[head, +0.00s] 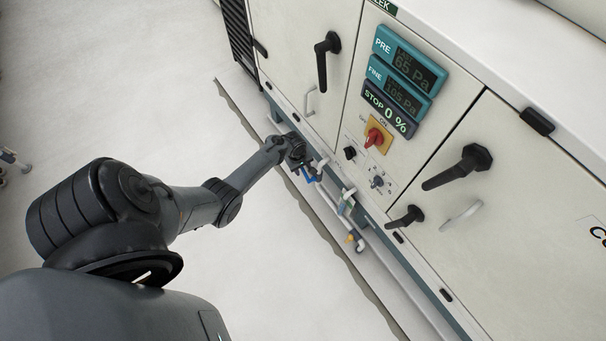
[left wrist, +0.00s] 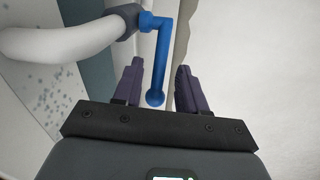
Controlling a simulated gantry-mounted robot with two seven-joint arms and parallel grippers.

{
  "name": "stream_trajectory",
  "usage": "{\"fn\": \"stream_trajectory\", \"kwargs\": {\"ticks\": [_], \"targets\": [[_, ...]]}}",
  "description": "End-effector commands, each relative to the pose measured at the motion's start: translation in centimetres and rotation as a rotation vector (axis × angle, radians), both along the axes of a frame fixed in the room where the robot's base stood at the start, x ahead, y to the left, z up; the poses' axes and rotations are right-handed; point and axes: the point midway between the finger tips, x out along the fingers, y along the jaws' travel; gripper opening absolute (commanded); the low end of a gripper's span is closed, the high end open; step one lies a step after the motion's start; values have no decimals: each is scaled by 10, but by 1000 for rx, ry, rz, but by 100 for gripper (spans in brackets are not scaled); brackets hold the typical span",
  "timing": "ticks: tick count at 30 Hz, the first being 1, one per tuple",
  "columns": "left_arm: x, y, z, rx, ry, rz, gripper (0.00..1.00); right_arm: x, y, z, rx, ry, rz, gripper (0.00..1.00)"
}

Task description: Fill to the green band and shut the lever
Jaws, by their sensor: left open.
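A blue lever (left wrist: 161,52) with a bent end and a round knob sits on the dark collar of a white pipe (left wrist: 65,42) in the left wrist view. My left gripper (left wrist: 157,72) is open, with the lever's long arm and knob showing between its two purple fingers. I cannot tell whether they touch. In the head view, the blue lever (head: 308,175) shows small at the end of my left arm, which partly hides it. A small fitting with a greenish part (head: 346,203) stands farther right on the pipework; I cannot make out a band or fill level.
The pale cabinet (head: 290,45) carries displays (head: 406,75), a red and yellow switch (head: 376,137) and black handles (head: 458,166). A pipe with a yellow-tipped fitting (head: 354,238) runs along its foot. Open pale floor (head: 260,270) lies in front.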

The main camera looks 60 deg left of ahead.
Motion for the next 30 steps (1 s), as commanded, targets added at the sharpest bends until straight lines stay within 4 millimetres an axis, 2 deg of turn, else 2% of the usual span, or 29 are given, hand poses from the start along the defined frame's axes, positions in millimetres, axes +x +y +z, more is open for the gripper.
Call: {"fn": "stream_trajectory", "kwargs": {"ticks": [1,6,20,28,30], "targets": [[1,1,-11,1,1,0,41,0,0,-10,0,0,0,43],[3,0,-22,1,1,-1,41,0,0,-20,0,0,0,43],[4,0,-26,1,0,0,41,0,0,-23,1,1,0,43],[4,0,-26,0,0,0,1,0,0,-24,1,0,0,43],[4,0,-26,0,0,0,0,0,0,-24,1,0,0,43]]}}
